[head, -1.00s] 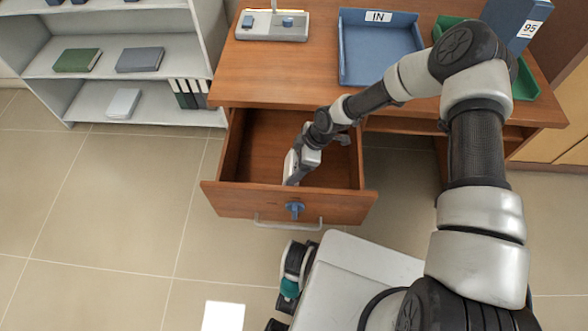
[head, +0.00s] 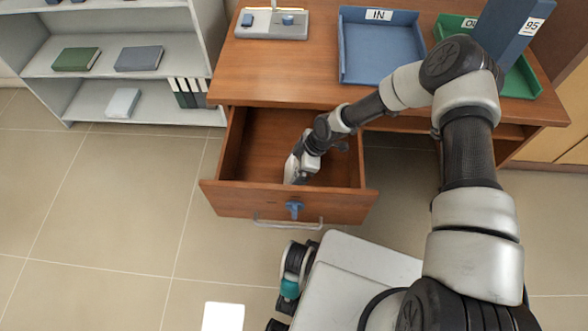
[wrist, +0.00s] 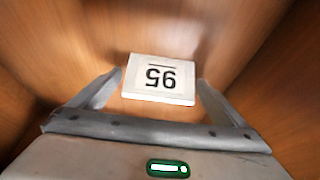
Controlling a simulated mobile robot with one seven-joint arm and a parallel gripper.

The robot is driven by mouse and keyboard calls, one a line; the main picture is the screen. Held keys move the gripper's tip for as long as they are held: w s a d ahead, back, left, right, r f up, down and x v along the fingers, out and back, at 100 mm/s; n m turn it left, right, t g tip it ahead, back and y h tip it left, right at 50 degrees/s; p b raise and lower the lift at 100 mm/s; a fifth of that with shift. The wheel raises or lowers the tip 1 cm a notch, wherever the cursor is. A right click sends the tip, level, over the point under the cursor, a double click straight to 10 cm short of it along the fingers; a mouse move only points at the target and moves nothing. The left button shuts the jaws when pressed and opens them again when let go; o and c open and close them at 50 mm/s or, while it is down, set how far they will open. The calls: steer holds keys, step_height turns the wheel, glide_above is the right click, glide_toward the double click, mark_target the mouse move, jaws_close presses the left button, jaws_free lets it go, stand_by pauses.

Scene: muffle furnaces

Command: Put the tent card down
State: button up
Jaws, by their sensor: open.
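The tent card (wrist: 158,72) is a small white card marked 95, upside down in the wrist view. It lies between the two fingers of my gripper, inside the open wooden drawer (head: 333,204). My gripper (wrist: 160,86) is open, with a finger on each side of the card. Whether either finger touches it, I cannot tell. In the head view my gripper (head: 294,176) reaches down into the drawer near its front, and the card is hidden there.
The drawer walls close in around my gripper. On the desk are a blue IN tray (head: 380,52), a green tray (head: 522,82), a blue upright box (head: 508,30) labelled 95 and a grey stand (head: 268,24). A grey shelf (head: 140,62) stands at left.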

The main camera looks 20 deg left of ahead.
steer(key=shift+r, duration=0.25)
steer(key=p+v, duration=0.2)
steer(key=v, duration=0.9)
steer(key=shift+d+r, duration=0.25)
steer(key=shift+r, duration=0.1)
steer(key=shift+w, duration=0.1)
